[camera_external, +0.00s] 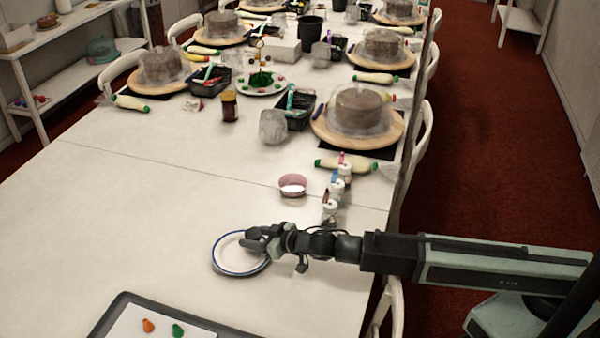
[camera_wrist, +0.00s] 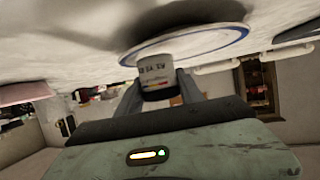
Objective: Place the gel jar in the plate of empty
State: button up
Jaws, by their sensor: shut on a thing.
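The empty plate (camera_external: 222,262), white with a blue rim, lies on the near part of the table. My gripper (camera_external: 262,240) is over the plate's right side. In the wrist view, which looks turned over, my gripper (camera_wrist: 158,90) is shut on a small whitish jar (camera_wrist: 154,72) with dark lettering, taken as the gel jar. The plate's blue rim (camera_wrist: 240,32) shows directly behind the jar. I cannot tell whether the jar touches the plate. In the external view my gripper largely hides the jar.
Several small jars (camera_external: 337,188) stand in a row behind my arm, with a pink bowl (camera_external: 293,186) to their left. A dark-edged tray (camera_external: 110,316) with small coloured pieces lies at the front. Cakes on wooden boards (camera_external: 352,143) stand farther back. The table's left half is clear.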

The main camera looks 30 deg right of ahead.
jog(key=shift+f, duration=0.2)
jog(key=o, duration=1.4)
jog(key=shift+r, duration=0.15)
jog(key=shift+r+p, duration=0.4)
jog(key=p+v, duration=0.5)
jog(key=v, duration=0.7)
jog(key=shift+r, duration=0.1)
